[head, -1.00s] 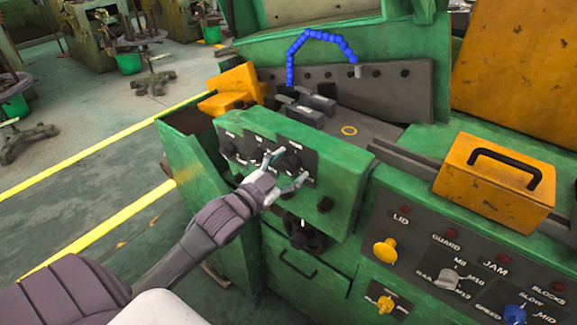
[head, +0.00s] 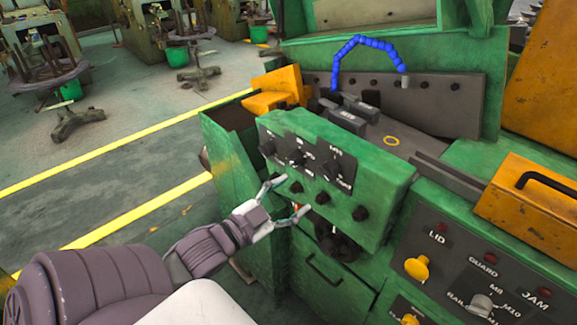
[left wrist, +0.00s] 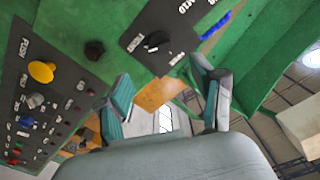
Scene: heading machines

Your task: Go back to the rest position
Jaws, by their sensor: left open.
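My left gripper (head: 288,199) is open and empty in the head view, in front of and below the green control box (head: 385,180). Its fingers also show spread apart in the left wrist view (left wrist: 165,100), with nothing between them. The box's dark panel (head: 309,163) carries several black knobs, and more black knobs sit along its lower edge. Whether a fingertip touches the box, I cannot tell. My left arm comes in from the lower left. My right gripper is in neither view.
A lower panel with a yellow knob (head: 417,268) and labels is at the right. An orange box with a black handle (head: 535,205) stands above it. A blue segmented hose (head: 362,42) arches behind. Open green floor with yellow lines (head: 150,212) lies to the left.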

